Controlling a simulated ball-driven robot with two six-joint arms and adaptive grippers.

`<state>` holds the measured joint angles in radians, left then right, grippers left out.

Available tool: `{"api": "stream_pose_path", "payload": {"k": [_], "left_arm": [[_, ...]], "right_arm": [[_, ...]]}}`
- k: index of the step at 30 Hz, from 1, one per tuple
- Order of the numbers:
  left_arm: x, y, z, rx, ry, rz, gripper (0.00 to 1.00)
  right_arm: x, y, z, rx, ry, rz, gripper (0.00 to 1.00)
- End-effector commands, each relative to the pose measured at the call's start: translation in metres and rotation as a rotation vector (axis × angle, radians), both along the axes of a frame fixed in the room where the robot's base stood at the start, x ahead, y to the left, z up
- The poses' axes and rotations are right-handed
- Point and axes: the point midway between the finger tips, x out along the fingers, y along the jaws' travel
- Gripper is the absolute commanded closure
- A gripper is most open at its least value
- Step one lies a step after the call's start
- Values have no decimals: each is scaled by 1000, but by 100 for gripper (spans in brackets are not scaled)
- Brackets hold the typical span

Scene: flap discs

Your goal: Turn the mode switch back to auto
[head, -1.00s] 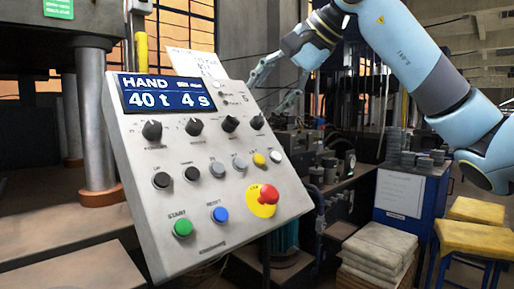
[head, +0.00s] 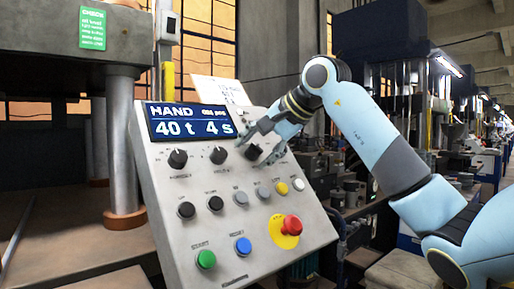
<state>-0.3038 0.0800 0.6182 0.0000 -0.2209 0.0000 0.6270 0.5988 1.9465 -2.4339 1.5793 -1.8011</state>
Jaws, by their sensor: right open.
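The tilted grey control panel (head: 165,205) fills the middle of the head view. Its blue display (head: 190,122) reads HAND, 40 t, 4 s. A row of black rotary knobs runs below it: a left knob (head: 177,158), a second knob (head: 218,155) and a third knob (head: 252,151). The labels are too small to read, so I cannot tell which knob is the mode switch. My right gripper (head: 256,148) is open, with its fingers around or just in front of the third knob; contact is unclear. It hides the knob at the row's right end. My left gripper is not in view.
Below the knobs are several small buttons, a green start button (head: 206,260), a blue reset button (head: 243,246) and a red emergency stop (head: 291,225) on yellow. A paper sheet (head: 215,90) stands behind the panel's top edge. A press column (head: 122,150) stands left.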

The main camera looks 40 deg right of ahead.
Motion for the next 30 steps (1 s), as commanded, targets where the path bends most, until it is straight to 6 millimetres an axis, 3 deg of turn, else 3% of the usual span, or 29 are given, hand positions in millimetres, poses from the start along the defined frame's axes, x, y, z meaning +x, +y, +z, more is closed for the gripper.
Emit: {"api": "stream_pose_path", "payload": {"k": [4, 17, 30], "left_arm": [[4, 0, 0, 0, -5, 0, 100], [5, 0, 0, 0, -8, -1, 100], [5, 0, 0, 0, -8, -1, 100]], "right_arm": [[0, 0, 0, 0, 0, 0, 45], [0, 0, 0, 1, 0, -1, 100], [0, 0, 0, 9, 2, -7, 100]]}}
